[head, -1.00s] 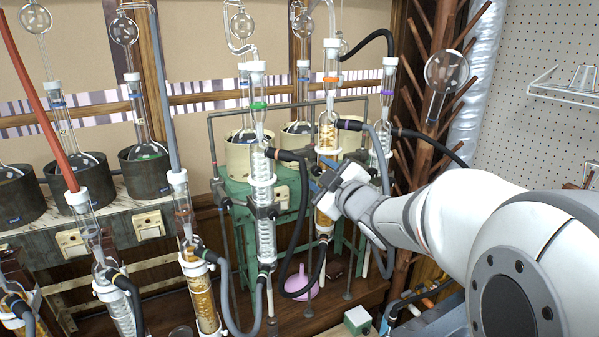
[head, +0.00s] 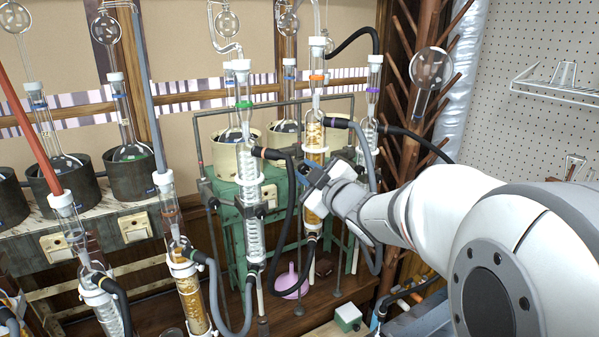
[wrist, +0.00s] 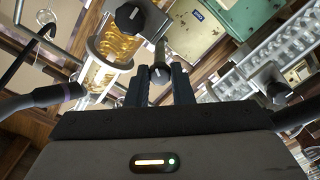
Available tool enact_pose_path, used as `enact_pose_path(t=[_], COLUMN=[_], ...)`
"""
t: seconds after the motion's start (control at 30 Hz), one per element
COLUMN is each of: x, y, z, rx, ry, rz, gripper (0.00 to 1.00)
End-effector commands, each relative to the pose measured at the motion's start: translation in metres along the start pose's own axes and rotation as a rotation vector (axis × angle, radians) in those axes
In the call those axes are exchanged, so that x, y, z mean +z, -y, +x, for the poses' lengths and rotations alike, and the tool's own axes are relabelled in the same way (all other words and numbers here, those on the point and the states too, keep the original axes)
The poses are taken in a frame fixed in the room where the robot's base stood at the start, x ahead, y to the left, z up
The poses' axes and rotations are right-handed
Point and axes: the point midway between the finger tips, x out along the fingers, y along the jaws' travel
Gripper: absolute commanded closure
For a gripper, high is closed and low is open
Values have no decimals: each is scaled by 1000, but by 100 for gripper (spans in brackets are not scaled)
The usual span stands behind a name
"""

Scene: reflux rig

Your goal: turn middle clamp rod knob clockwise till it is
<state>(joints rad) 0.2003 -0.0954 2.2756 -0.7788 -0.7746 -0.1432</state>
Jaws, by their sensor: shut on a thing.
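The middle column is an amber-filled glass condenser (head: 314,140) with an orange ring at its top. It also shows in the wrist view (wrist: 118,42), held by a clamp with a dark knob (wrist: 130,17). My gripper (head: 309,172) is at the front of this column, and its tips are small and partly hidden in the head view. In the wrist view my gripper (wrist: 160,74) has its two dark fingers on either side of a dark round knob (wrist: 160,72) at the end of a rod. The fingers are shut on this knob. The knob's turn angle cannot be told.
A clear coil condenser (head: 250,190) stands left of the middle column, and another with a purple ring (head: 371,115) stands right. Dark hoses (head: 283,215) loop close to my gripper. A green stand (head: 228,188) is behind. A pink funnel (head: 291,280) sits below.

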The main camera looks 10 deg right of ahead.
Motion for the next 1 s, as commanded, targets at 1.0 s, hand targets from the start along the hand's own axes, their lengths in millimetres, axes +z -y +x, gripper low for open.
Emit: enact_pose_path(t=[1.0], x=[-3], y=[-3], z=[1], rx=[0], ry=[-3], rz=[803], gripper=[100])
